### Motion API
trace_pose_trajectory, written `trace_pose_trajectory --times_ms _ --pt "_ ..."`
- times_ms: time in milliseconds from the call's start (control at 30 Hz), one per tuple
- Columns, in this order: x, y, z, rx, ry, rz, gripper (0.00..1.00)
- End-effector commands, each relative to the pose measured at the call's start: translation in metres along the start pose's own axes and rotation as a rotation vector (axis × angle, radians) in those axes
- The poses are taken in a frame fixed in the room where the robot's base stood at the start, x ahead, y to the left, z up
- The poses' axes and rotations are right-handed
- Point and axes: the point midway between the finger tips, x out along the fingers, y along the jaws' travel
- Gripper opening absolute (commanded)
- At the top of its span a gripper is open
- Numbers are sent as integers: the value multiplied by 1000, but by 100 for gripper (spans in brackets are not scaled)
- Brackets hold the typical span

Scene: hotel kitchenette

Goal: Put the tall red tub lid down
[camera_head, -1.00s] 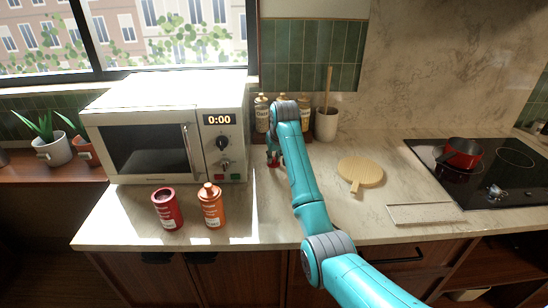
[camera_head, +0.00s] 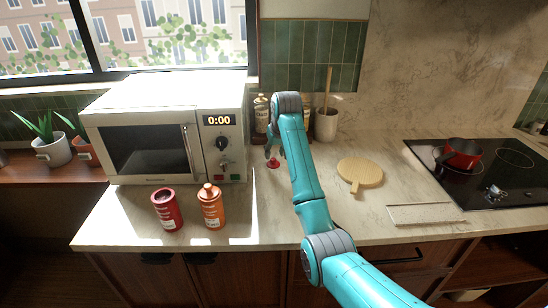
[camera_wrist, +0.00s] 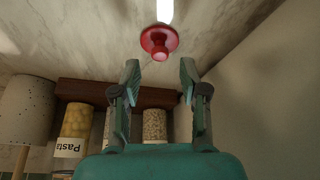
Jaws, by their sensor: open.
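The red lid (camera_head: 273,163) lies on the counter to the right of the microwave, beside my gripper (camera_head: 272,152). In the wrist view the red lid (camera_wrist: 159,41) rests on the pale counter with its round knob toward me. My gripper (camera_wrist: 158,77) is open there, its two fingers apart and the lid just beyond the fingertips, not between them. A tall red tub (camera_head: 167,209) stands open at the front left of the counter. An orange tub (camera_head: 211,206) with its lid on stands right beside it.
The microwave (camera_head: 165,135) stands left of the lid. Jars (camera_head: 261,113) on a wooden rack and a utensil crock (camera_head: 326,124) stand behind my gripper. A round board (camera_head: 360,172) lies to the right, before the cooktop (camera_head: 470,170).

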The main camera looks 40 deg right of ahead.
Motion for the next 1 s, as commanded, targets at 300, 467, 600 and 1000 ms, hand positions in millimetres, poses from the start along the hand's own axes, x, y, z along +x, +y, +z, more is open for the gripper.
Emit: trace_pose_trajectory --times_ms 300,467,600,1000 --pt "-62 0 -1 0 4 1 44" --pt "-78 0 0 0 2 0 44" --pt "-84 0 0 0 1 0 44" --pt "-84 0 0 0 1 0 44"
